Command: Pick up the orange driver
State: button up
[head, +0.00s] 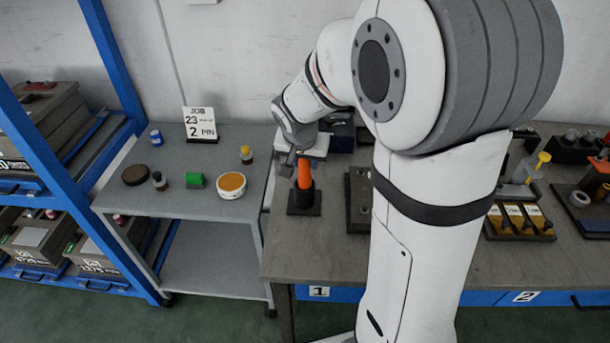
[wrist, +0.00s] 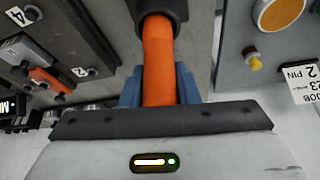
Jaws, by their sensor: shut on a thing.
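The orange driver (head: 304,175) stands upright in a black holder (head: 304,200) near the left end of the workbench. My gripper (head: 304,155) is above it, with its jaws around the upper part of the handle. In the wrist view the orange driver (wrist: 158,60) runs between the blue fingers of my gripper (wrist: 158,88), which are shut on it. The driver's far end goes into the dark round mouth of the holder (wrist: 158,10). The driver's lower part is hidden inside the holder.
A grey side table (head: 210,210) at left holds a green part (head: 195,180), an orange-topped round dish (head: 232,184), small bottles and a job sign (head: 200,124). A dark block (head: 358,200) stands close right of the holder. The bench front (head: 320,262) is clear.

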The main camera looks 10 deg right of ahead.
grip_shut()
jog(key=shift+r, duration=0.15)
